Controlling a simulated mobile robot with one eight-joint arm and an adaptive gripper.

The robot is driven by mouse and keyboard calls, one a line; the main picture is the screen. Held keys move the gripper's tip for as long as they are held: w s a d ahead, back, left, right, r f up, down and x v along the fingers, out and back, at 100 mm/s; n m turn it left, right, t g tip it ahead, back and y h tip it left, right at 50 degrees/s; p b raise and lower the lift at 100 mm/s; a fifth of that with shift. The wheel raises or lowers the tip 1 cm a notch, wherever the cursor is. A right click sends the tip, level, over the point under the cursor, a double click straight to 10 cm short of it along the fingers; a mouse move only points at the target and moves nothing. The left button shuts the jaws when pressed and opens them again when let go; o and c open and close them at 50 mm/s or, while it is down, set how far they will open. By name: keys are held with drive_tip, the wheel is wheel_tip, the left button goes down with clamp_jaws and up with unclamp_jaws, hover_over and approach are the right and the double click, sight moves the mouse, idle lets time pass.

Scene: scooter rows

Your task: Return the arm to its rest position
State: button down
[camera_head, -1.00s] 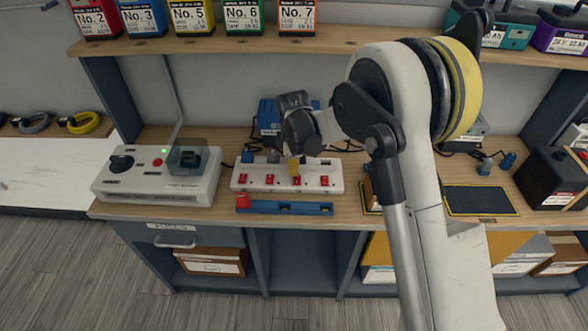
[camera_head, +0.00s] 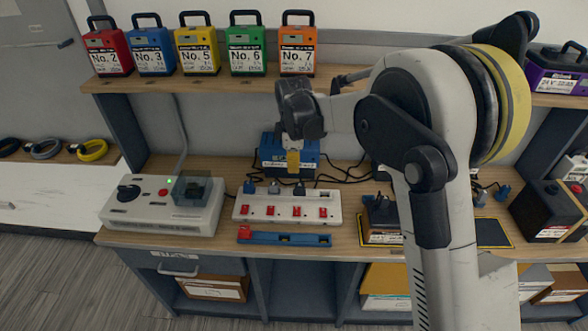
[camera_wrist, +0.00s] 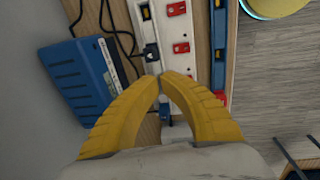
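My gripper (camera_head: 293,162) is raised above the workbench, over the back edge of the white power strip (camera_head: 287,207), in front of the blue charger box (camera_head: 276,155). In the wrist view the two yellow fingers of my gripper (camera_wrist: 161,78) meet at their tips. Nothing shows between them. The power strip (camera_wrist: 179,40) with red switches lies below, apart from the fingers.
Numbered battery packs, such as the orange No. 7 (camera_head: 297,50), stand on the upper shelf (camera_head: 230,82). A grey control box (camera_head: 162,207) is left of the strip. A blue and red bar (camera_head: 290,239) lies in front. A black battery (camera_head: 549,211) stands at right.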

idle(0.3)
drive_tip(key=s+d+r+m+t+b, duration=0.1)
drive_tip(key=s+d+r+m+t, duration=0.2)
drive_tip(key=s+d+r+m, duration=0.75)
drive_tip(key=s+d+m+t, duration=0.1)
drive_tip(key=s+d+m, duration=0.2)
drive_tip(key=s, duration=0.6)
drive_tip(key=s+d+m+t+b, duration=0.1)
drive_tip(key=s+d+m, duration=0.3)
drive_tip(key=s, duration=0.6)
drive_tip(key=shift+d+t, duration=0.4)
drive_tip(key=shift+d, duration=0.75)
